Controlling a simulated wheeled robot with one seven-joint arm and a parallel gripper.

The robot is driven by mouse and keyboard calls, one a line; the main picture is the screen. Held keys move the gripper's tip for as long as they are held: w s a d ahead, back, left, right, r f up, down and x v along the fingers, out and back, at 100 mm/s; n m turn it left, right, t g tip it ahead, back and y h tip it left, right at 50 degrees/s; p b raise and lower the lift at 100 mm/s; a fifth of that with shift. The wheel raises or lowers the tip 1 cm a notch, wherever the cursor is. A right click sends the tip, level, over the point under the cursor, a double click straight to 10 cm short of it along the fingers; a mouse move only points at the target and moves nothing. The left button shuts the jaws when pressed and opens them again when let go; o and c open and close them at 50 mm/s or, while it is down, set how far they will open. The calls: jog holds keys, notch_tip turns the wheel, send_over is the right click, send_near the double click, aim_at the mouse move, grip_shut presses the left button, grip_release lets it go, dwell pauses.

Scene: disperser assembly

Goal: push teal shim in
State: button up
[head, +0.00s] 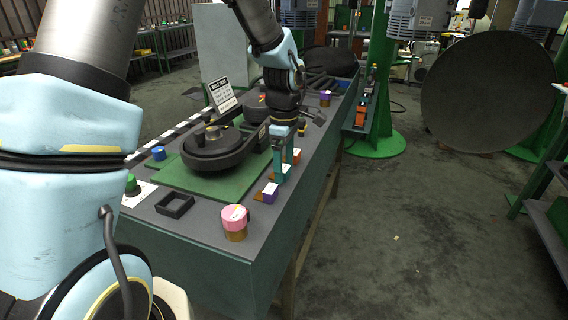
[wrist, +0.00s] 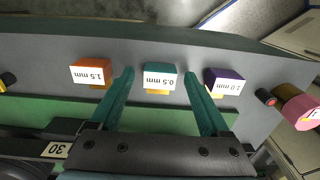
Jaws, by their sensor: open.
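The teal shim (wrist: 160,82), labelled 0.5 mm, stands in the middle of a row of three shims in the wrist view. A yellow-orange piece shows at its near edge. My gripper (wrist: 158,75) is open, with one teal finger on each side of the shim and visible gaps between. In the head view my gripper (head: 282,178) is low over the bench edge, between the purple and orange shims. There its teal fingers largely hide the teal shim, and I cannot tell how deep it sits.
An orange 1.5 mm shim (wrist: 91,75) and a purple 1.0 mm shim (wrist: 224,82) flank the fingers. The dark round machine (head: 212,150) sits on a green mat (head: 177,177). A pink-topped cylinder (head: 235,220) and a black square frame (head: 175,205) stand nearer.

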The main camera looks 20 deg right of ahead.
grip_shut()
dwell(0.8)
